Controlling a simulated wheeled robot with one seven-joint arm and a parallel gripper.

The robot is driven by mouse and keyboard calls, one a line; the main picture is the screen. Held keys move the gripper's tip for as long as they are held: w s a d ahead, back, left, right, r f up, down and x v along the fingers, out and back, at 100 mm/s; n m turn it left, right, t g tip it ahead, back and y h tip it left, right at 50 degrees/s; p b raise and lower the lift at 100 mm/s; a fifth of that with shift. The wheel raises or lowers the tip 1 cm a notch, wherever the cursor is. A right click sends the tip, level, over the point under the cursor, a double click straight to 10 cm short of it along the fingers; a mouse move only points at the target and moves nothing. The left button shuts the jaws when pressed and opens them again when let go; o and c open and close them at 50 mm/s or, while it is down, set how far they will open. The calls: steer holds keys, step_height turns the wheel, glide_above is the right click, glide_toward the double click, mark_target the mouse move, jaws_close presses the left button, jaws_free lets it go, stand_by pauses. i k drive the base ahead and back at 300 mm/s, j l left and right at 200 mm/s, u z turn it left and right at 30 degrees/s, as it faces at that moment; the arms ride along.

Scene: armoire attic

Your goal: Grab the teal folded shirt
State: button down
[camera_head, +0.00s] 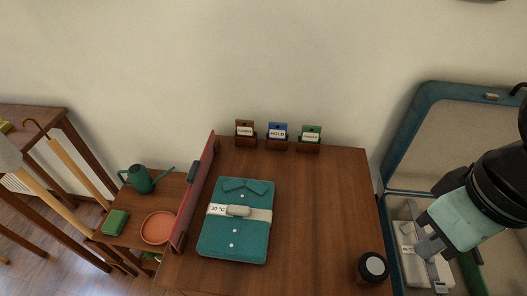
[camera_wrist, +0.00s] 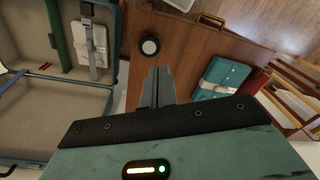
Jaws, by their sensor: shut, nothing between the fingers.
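The teal folded shirt (camera_head: 238,243) lies flat on the wooden table in the head view, with a pale band around its middle bearing a "30 °C" tag and a light clip-like piece. The shirt also shows in the wrist view (camera_wrist: 220,73), right of the fingers. My gripper (camera_head: 424,246) is at the right in the head view, over the open suitcase and well apart from the shirt. In the wrist view my gripper's fingers (camera_wrist: 157,75) are together and empty.
An open teal suitcase (camera_head: 402,145) holds a pale folded item (camera_head: 412,262). A round black-and-white object (camera_head: 374,267) sits at the table's front right. A red upright panel (camera_head: 193,190) borders the shirt's left. Three labelled cards (camera_head: 278,133) stand at the back. The table's right half (camera_head: 320,200) is mostly clear.

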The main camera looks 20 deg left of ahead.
mark_target(236, 226)
steer(key=k+j+u, duration=0.1)
steer(key=j+u, duration=1.3)
steer(key=i+l, duration=0.05)
